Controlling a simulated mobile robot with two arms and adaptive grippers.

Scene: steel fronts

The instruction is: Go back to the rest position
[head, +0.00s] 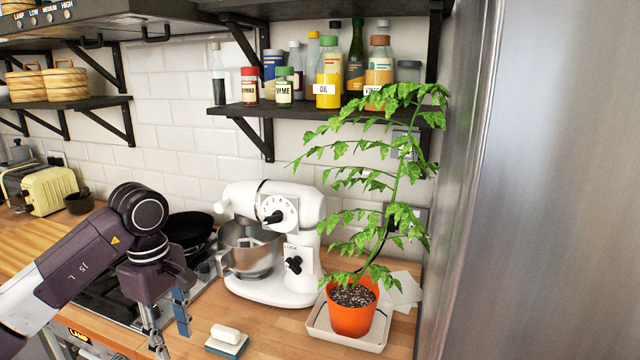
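My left arm comes in from the left. Its gripper (170,338) points down above the counter's front, in front of the hob. Its two fingers stand apart with nothing seen between them, so it looks open and empty. The lower end of one finger is near the bottom edge of the picture. My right gripper is not in view.
A sponge-like block (228,338) lies right of the gripper. A white stand mixer (272,243) and an orange potted plant (352,315) on a white tray (318,326) stand further right. A dark pan (188,229) is behind the arm. A steel front (560,190) closes the right side.

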